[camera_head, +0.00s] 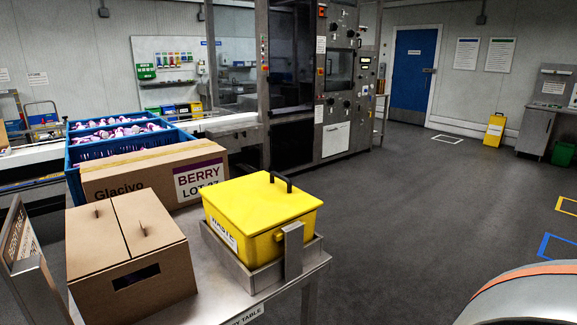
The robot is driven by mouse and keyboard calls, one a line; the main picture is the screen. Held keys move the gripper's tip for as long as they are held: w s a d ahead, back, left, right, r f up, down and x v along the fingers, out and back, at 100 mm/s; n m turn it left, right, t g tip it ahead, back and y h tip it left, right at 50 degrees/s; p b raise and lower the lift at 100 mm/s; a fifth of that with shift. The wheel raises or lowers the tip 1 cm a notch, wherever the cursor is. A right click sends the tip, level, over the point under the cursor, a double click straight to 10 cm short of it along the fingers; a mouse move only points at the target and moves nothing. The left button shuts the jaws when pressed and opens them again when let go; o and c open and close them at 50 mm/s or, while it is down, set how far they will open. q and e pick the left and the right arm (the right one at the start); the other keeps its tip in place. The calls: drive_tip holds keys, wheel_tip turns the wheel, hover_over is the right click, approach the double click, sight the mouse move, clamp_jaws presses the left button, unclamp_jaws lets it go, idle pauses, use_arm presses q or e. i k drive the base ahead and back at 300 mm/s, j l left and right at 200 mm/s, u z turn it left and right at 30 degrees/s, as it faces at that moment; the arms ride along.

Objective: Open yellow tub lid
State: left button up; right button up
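A yellow tub (262,243) labelled as waste stands in a metal holder (262,281) at the right end of the steel table. Its yellow lid (255,202) lies flat on top and looks shut. A dark handle (280,181) stands up from the lid near its back edge. Neither of my grippers is in view. The tub's far side and its inside are hidden.
A closed brown carton (130,255) stands left of the tub. A box marked Berry (150,178) and blue crates (115,145) of wrapped items are behind. The steel table (215,290) has a little bare room in front. Open floor lies to the right.

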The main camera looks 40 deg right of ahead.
sight(255, 203)
drive_tip(key=i+l, duration=0.1)
drive_tip(key=l, duration=0.4)
drive_tip(key=i+l, duration=0.1)
drive_tip(key=l, duration=0.85)
drive_tip(key=i+l, duration=0.15)
drive_tip(key=l, duration=0.3)
drive_tip(key=u, duration=0.05)
